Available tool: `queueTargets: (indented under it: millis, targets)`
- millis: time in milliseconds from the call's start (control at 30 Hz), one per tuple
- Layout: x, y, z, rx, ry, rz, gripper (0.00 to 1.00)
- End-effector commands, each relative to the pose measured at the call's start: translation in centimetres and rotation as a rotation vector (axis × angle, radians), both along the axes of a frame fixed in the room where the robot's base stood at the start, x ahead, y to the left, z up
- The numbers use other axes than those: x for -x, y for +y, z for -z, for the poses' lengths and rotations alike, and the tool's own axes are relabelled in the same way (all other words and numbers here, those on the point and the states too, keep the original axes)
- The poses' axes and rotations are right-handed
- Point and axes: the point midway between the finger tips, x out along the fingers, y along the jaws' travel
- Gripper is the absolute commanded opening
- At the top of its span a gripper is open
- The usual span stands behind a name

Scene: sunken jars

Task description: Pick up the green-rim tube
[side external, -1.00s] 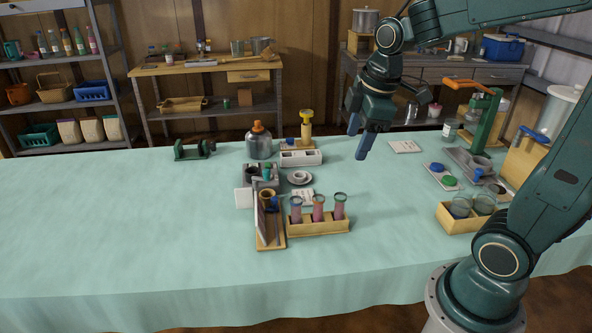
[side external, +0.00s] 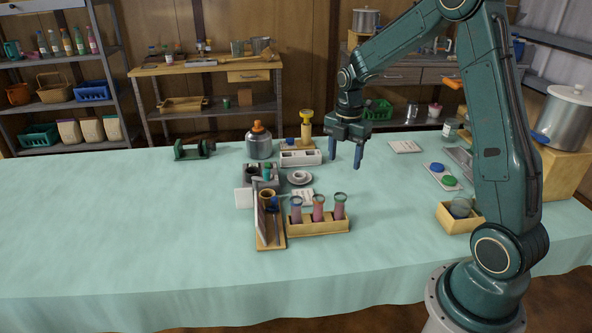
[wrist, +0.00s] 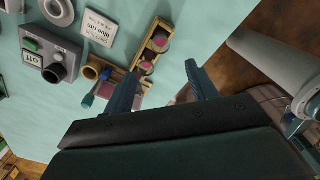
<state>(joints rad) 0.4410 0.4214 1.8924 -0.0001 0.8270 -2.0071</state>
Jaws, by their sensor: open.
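Three glass tubes with pinkish contents stand upright in a wooden rack (side external: 320,228). The right tube (side external: 340,207) appears to have the green rim; the middle tube (side external: 318,209) has a darker rim and the left tube (side external: 296,211) a bluish one. In the wrist view the rack (wrist: 139,84) shows above the fingers, with round tube mouths in it; I cannot tell their rim colours there. My gripper (side external: 344,162) is open and empty, pointing down, above and behind the rack in the side view. Its spread fingers (wrist: 164,68) also show in the wrist view.
Left of the rack stands a wooden holder (side external: 270,240) with tools. Behind are a printed card (side external: 303,197), a grey dish (side external: 299,177) and a white tray (side external: 301,158). A wooden box with jars (side external: 459,216) stands right. The left cloth is clear.

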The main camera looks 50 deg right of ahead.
Motion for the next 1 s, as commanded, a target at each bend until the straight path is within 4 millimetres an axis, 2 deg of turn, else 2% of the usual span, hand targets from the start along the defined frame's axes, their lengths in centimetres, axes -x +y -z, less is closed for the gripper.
queueTargets:
  millis: [233, 367, 800, 1000]
  targets:
    - [0.0, -0.1, 0.3, -0.001, 0.001, -0.006, 0.57]
    - [0.0, 0.0, 1.2, -0.002, 0.004, -0.006, 0.57]
    - [0.0, 0.0, 7.2, -0.002, 0.004, -0.005, 0.57]
    - [0.0, 0.0, 8.6, -0.001, 0.001, -0.005, 0.57]
